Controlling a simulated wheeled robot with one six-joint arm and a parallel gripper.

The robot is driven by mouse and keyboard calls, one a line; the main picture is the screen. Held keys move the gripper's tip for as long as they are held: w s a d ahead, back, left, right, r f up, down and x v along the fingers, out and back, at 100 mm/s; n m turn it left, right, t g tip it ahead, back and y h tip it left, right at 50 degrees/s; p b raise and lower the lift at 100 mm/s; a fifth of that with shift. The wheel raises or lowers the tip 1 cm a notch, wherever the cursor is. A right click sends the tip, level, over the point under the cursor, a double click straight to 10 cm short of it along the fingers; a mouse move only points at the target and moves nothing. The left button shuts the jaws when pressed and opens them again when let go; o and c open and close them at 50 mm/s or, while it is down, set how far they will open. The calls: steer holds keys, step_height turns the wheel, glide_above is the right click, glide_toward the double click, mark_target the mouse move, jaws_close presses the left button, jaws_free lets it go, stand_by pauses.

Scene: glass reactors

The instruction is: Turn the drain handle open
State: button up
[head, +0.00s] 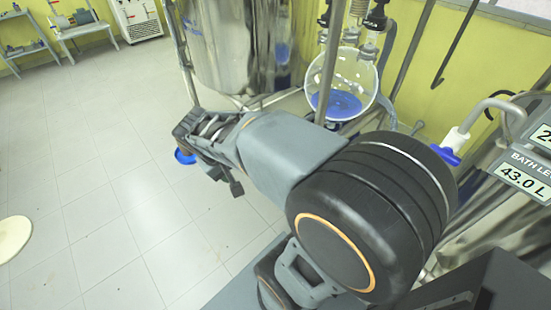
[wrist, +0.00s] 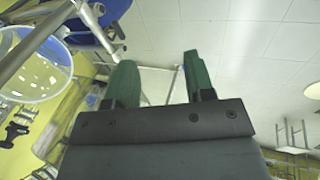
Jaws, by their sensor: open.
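A blue handle (head: 446,155) sits on a white valve (head: 456,138) at the end of a bent metal pipe, at the right of the head view. It is partly hidden by my arm, and I cannot tell whether it is the drain handle. My gripper (head: 187,130) is at the far left end of the arm, well apart from this handle. In the wrist view my gripper (wrist: 157,68) has its two green fingers spread apart with nothing between them. A blue round part (head: 185,156) shows just below the gripper in the head view; what it belongs to is unclear.
A large steel vessel (head: 235,45) on a frame stands behind my arm. A round glass flask (head: 343,85) with blue liquid is to its right. A display (head: 518,178) reads 43.0 L. Open tiled floor (head: 90,200) lies at left, with a round pale seat (head: 14,238).

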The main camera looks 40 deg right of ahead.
steer(key=w+d+f+g+h+b, duration=0.1)
steer(key=w+d+f+h+b, duration=0.45)
steer(key=f, duration=0.45)
steer(key=w+d+f+h+b, duration=0.4)
steer(key=d+f+b, duration=0.25)
steer(key=f, duration=0.35)
steer(key=w+d+f+g+h+b, duration=0.1)
steer(key=w+d+f+h+b, duration=0.5)
steer(key=f, duration=0.5)
steer(key=shift+y, duration=0.75)
steer(key=d, duration=0.4)
steer(key=s+d, duration=0.1)
steer(key=d, duration=0.9)
steer(key=shift+s+d+r, duration=0.1)
steer(key=shift+s+r, duration=0.1)
steer(key=shift+r, duration=0.05)
jaws_close()
